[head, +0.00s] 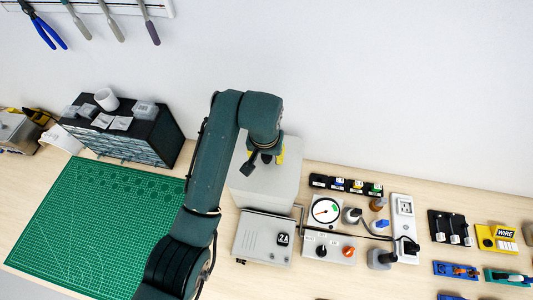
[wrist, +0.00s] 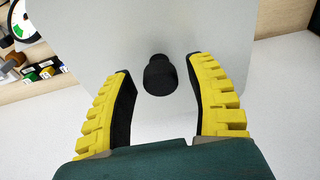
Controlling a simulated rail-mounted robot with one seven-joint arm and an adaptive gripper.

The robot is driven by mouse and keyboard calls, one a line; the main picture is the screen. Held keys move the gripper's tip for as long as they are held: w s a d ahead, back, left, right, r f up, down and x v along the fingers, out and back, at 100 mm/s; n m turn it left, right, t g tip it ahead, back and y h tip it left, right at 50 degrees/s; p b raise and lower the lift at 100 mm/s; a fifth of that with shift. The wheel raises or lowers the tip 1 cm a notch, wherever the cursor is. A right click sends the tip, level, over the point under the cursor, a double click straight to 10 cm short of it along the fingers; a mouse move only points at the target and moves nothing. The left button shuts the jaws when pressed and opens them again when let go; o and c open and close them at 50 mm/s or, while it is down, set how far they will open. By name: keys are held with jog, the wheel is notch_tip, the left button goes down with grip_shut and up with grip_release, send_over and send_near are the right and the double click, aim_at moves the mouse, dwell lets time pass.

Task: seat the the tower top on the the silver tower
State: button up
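A plain light-grey block (head: 262,188), which I take to be the silver tower, stands at the back of the bench beneath my gripper. In the wrist view a smooth grey panel (wrist: 228,38) fills the middle, with a black round knob (wrist: 158,76) on it. I cannot tell whether this panel is the tower top or the tower itself, nor see a seam between them. My gripper (wrist: 160,75) is open, its yellow-backed black fingers on either side of the knob with a gap at each. In the head view my gripper (head: 267,157) partly hides the block's top.
A grey metal case (head: 263,238) and a gauge panel (head: 326,211) stand close in front and to the right. A black drawer cabinet (head: 125,132) and a green cutting mat (head: 95,225) lie left. A white power strip (head: 404,228) and cables are farther right. The wall is behind.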

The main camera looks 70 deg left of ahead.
jog(key=r, duration=0.5)
jog(key=d+r, duration=0.1)
jog(key=r, duration=0.1)
jog(key=shift+s+r, duration=0.2)
jog(key=shift+s, duration=0.1)
